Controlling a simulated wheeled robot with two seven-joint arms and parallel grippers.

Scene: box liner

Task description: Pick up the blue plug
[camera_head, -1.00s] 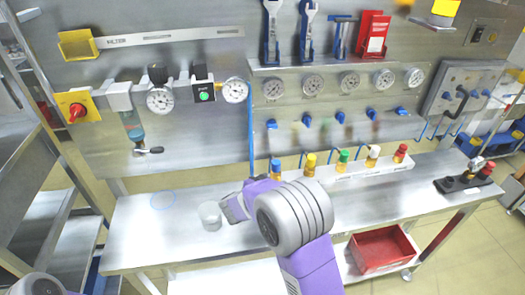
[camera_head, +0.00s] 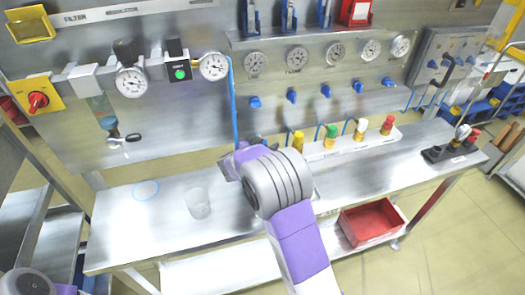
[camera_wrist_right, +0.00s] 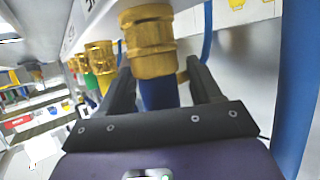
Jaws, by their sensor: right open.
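The blue plug (camera_wrist_right: 160,93) shows in the right wrist view, joined to a ribbed brass fitting (camera_wrist_right: 148,40). My right gripper (camera_wrist_right: 163,78) is open, with one black finger on each side of the blue plug. Gaps show beside the plug, and I see no firm contact. In the head view my right gripper (camera_head: 238,158) is at the left end of the white plug rack (camera_head: 345,147), over the bench's back edge. There my own gripper and wrist hide the blue plug. My left gripper is out of view.
Yellow (camera_head: 298,141), green (camera_head: 331,136), white (camera_head: 361,129) and red (camera_head: 388,125) plugs stand along the rack. A blue hose (camera_head: 234,110) runs down the panel close by. A clear cup (camera_head: 198,203) and a blue ring (camera_head: 146,190) are on the bench (camera_head: 120,235).

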